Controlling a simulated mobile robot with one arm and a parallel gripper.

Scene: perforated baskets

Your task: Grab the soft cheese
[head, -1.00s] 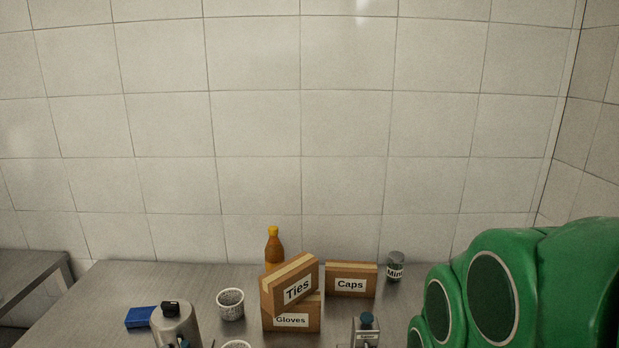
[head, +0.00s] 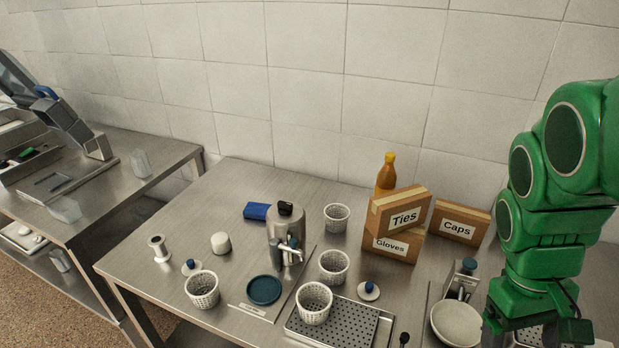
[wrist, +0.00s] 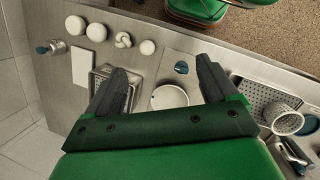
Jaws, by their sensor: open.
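My gripper (wrist: 162,72) is open and empty in the wrist view, its dark fingers spread above the table. It also shows at the lower right of the head view (head: 540,328), partly cut off. In the wrist view, several white round lumps lie in a row at the top left: a far left one (wrist: 75,24), a second one (wrist: 97,32), a knotted one (wrist: 123,40) and a right one (wrist: 147,47). They lie beyond the left finger, apart from it. I cannot tell which is the soft cheese.
White perforated baskets (head: 202,289) stand about the table (head: 160,262). A perforated tray (head: 370,325) lies at the front. A white dish (head: 455,322) sits near my arm. Boxes (head: 400,212) and an orange bottle (head: 387,172) stand at the back. The table's left end has free room.

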